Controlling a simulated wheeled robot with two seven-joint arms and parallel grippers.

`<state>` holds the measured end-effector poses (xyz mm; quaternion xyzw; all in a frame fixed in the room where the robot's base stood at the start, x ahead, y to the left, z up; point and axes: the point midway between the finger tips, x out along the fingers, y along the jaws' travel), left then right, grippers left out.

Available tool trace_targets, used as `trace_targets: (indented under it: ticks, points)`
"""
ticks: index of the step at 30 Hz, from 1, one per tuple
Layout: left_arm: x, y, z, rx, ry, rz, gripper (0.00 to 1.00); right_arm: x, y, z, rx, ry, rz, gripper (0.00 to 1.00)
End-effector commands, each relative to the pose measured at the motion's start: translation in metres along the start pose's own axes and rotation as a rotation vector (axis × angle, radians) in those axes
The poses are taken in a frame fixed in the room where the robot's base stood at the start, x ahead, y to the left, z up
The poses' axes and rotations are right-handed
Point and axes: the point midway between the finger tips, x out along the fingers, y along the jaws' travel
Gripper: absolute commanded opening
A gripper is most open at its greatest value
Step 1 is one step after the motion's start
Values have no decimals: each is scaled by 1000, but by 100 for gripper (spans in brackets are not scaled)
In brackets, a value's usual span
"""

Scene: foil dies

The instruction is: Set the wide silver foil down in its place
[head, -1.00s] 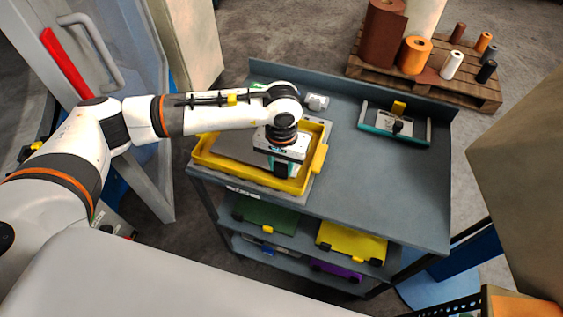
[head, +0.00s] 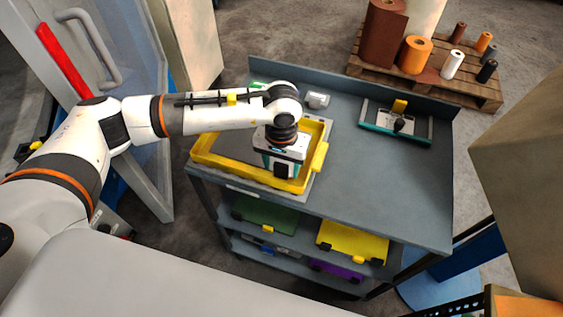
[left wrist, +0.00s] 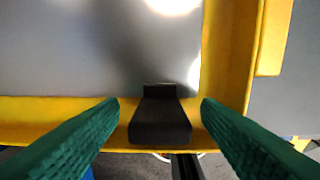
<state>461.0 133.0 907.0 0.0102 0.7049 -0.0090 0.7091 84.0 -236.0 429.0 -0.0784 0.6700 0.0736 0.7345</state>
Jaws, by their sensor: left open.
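The wide silver foil is a flat grey sheet (head: 238,147) lying inside a yellow frame (head: 210,163) at the left end of the bench. In the left wrist view the sheet (left wrist: 70,45) fills the area inside the yellow frame (left wrist: 235,55). A black grip block (left wrist: 160,120) sits at the sheet's near edge, over the frame's rim. My left gripper (head: 281,172) is above the frame's near right part. Its green fingers (left wrist: 160,138) are open, one on each side of the black block, with gaps visible. My right gripper is not in view.
The grey bench top (head: 390,185) is clear right of the frame. A teal-edged fixture (head: 395,122) stands at the back right. Shelves below hold a green panel (head: 265,214) and a yellow panel (head: 350,243). A pallet with rolls (head: 440,80) is behind. A tan box (head: 525,170) stands at right.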

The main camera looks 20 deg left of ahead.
Motion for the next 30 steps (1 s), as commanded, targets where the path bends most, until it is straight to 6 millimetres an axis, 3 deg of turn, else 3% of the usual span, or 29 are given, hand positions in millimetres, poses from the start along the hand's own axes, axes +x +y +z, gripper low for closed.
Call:
trace_targets:
  ticks: [5, 19, 24, 30]
  points:
    - [-13, 0, 1, 0, -3, -1, 58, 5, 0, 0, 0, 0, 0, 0]
    - [-104, 0, 1, 0, -5, -1, 58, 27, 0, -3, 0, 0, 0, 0]
    - [-118, 0, 0, 0, -3, 0, 58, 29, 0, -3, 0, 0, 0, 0]
    - [-121, 0, 0, 0, -1, 0, 58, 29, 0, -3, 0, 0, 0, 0]
